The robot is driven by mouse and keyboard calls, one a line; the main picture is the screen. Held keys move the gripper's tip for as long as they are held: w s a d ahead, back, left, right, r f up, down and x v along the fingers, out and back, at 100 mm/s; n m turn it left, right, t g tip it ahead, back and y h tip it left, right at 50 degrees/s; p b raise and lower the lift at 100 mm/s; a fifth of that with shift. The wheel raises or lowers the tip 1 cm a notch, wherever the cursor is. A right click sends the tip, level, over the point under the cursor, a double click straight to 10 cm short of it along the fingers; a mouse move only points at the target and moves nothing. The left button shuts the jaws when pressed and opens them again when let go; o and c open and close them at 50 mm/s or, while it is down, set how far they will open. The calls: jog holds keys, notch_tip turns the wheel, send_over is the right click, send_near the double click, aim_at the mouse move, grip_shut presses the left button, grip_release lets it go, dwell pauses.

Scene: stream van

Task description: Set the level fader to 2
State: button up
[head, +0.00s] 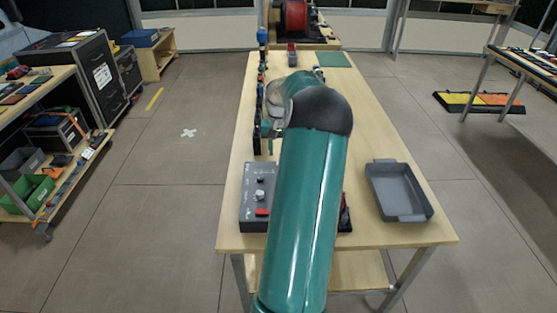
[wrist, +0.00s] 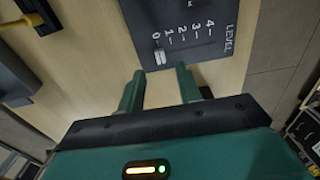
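In the wrist view, a dark grey panel (wrist: 215,60) lies on the wooden table, with a LEVEL scale marked 0 to 4. The pale fader cap (wrist: 160,56) sits at the 0 end of the scale. My gripper (wrist: 160,69) is open and empty, its two green fingers apart, pointing at the panel's edge near the cap. The cap appears between the fingertips and slightly beyond them.
A grey tray (head: 416,216) sits on the near right of the table (head: 375,130). Small items line the table's left edge, and a green mat (head: 334,60) lies at the far end. In the wrist view, a yellow-handled object (wrist: 18,22) is at upper left.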

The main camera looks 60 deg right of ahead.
notch_tip(320, 180, down, 5)
jog(key=shift+f, duration=0.1)
jog(key=shift+c, duration=0.4)
grip_shut()
